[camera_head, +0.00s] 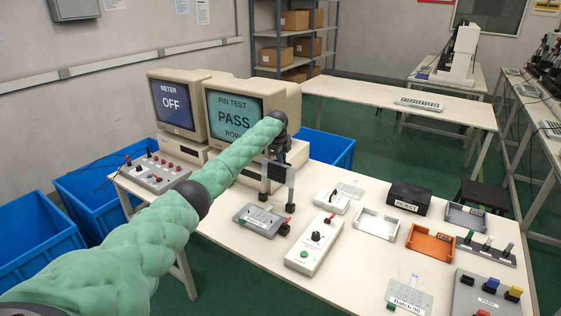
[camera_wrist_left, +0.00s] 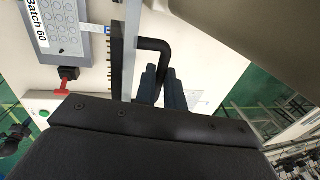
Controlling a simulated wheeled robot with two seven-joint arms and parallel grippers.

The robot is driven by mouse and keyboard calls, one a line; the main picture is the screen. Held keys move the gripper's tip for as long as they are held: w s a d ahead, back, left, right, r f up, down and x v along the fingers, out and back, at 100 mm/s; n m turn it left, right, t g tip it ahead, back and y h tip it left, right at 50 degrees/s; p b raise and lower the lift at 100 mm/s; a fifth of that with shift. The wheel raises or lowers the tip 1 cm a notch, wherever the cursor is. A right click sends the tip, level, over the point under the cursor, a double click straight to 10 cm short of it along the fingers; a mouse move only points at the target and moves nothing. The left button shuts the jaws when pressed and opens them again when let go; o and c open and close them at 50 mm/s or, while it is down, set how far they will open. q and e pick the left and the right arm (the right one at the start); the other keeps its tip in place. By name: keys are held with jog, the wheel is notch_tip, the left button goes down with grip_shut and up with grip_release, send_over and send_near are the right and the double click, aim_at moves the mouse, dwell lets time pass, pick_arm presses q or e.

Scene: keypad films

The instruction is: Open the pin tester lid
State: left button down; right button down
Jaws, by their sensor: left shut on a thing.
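The pin tester (camera_head: 259,221) is a grey low box near the middle of the table. Its lid (camera_head: 275,171), a dark plate on light side arms, is raised and stands roughly upright above the tester. In the left wrist view the lid (camera_wrist_left: 117,60) shows nearly edge-on, with a row of pins and a black bent handle (camera_wrist_left: 152,44). My left gripper (camera_wrist_left: 160,84) is shut on that handle, its fingertips partly hidden. A keypad film labelled Batch 60 (camera_wrist_left: 62,27) lies on the tester base, clear of the pins. My right gripper is out of view.
Behind stand two monitors, one reading METER OFF (camera_head: 172,103), the other PIN TEST PASS (camera_head: 232,112). A white box (camera_head: 314,246) with a knob is close in front. An orange tray (camera_head: 431,242) and a black Reject box (camera_head: 408,199) stand to the right.

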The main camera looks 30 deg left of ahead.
pick_arm(q)
jog(key=shift+w+d+f, duration=0.15)
jog(key=shift+f, duration=0.35)
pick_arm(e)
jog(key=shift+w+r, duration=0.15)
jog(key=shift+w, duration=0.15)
pick_arm(q)
jog(key=c, duration=1.8)
grip_release()
jog(key=shift+w, duration=0.2)
jog(key=shift+r, duration=0.2)
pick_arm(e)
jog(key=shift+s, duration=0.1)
